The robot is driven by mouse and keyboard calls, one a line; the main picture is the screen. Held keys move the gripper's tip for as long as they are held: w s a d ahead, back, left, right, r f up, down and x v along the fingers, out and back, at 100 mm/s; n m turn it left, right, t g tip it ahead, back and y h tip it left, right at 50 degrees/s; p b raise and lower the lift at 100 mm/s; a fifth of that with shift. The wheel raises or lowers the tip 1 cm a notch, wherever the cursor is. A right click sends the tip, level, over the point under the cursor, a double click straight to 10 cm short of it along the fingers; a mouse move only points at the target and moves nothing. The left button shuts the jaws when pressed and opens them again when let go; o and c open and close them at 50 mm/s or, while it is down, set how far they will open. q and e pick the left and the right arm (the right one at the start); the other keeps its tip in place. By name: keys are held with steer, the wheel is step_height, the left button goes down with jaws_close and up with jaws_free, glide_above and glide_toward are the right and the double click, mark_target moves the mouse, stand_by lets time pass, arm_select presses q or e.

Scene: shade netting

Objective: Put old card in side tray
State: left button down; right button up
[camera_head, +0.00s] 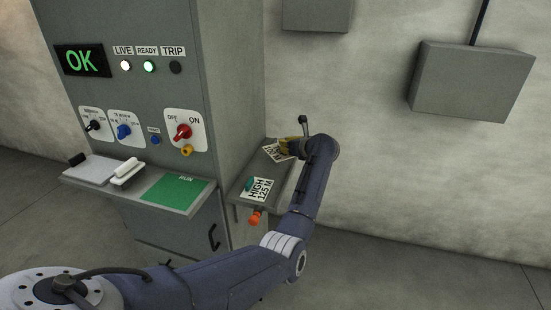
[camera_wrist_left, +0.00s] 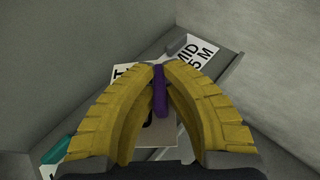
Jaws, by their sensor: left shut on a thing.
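My left gripper (camera_head: 288,146) is over the far end of the grey side tray (camera_head: 274,171) on the cabinet's right side. In the left wrist view its yellow fingers (camera_wrist_left: 160,78) are shut on an upright purple grip (camera_wrist_left: 161,98). A white lettered card (camera_wrist_left: 124,73) shows below the fingers, mostly hidden; I cannot tell whether it is clear of the tray. A card lettered "MID" (camera_wrist_left: 196,52) lies just beyond. The "HIGH 125 M" card (camera_head: 258,190) with a teal grip (camera_head: 248,184) lies at the tray's near end. My right gripper is out of view.
A red switch (camera_head: 183,131) and other knobs sit above. An orange knob (camera_head: 255,218) is below the side tray's near edge. A wall stands behind.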

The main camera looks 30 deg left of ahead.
mark_target(276, 147)
arm_select(q)
steer(key=a, duration=0.2)
steer(key=s+a, duration=0.1)
steer(key=shift+a+f, duration=0.35)
steer(key=shift+f, duration=2.7)
steer(key=shift+a+f, duration=0.15)
steer(key=shift+f, duration=0.3)
steer(key=shift+f, duration=0.15)
steer(key=c, duration=1.5)
jaws_free()
